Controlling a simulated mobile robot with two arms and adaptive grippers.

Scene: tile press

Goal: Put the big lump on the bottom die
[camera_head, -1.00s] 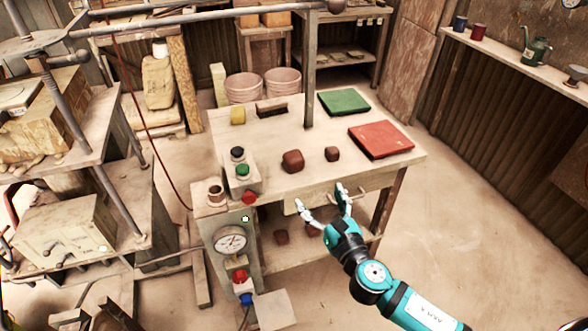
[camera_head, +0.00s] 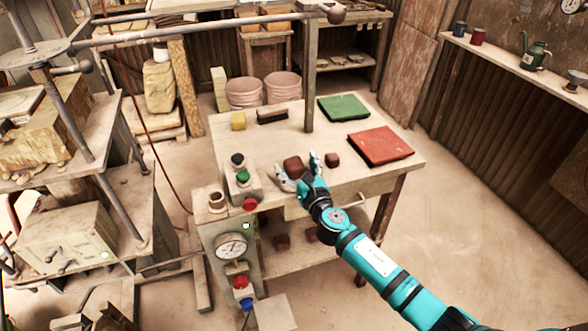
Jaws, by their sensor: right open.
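The big lump (camera_head: 293,166), a dark brown rounded block, sits on the worktable. A smaller brown lump (camera_head: 332,160) sits just to its right. My right gripper (camera_head: 297,172) is open at the big lump, one finger to its left and one to its right. I cannot tell whether the fingers touch it. My left gripper is not in view. The press (camera_head: 70,95) with its upright rods stands at the left. I cannot make out the bottom die for sure.
A red slab (camera_head: 381,146) and a green slab (camera_head: 343,108) lie on the worktable (camera_head: 270,138). A post (camera_head: 309,80) rises from the table behind the lumps. A control box with a green button (camera_head: 243,176) stands left of the gripper. More brown lumps (camera_head: 282,242) lie on the lower shelf.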

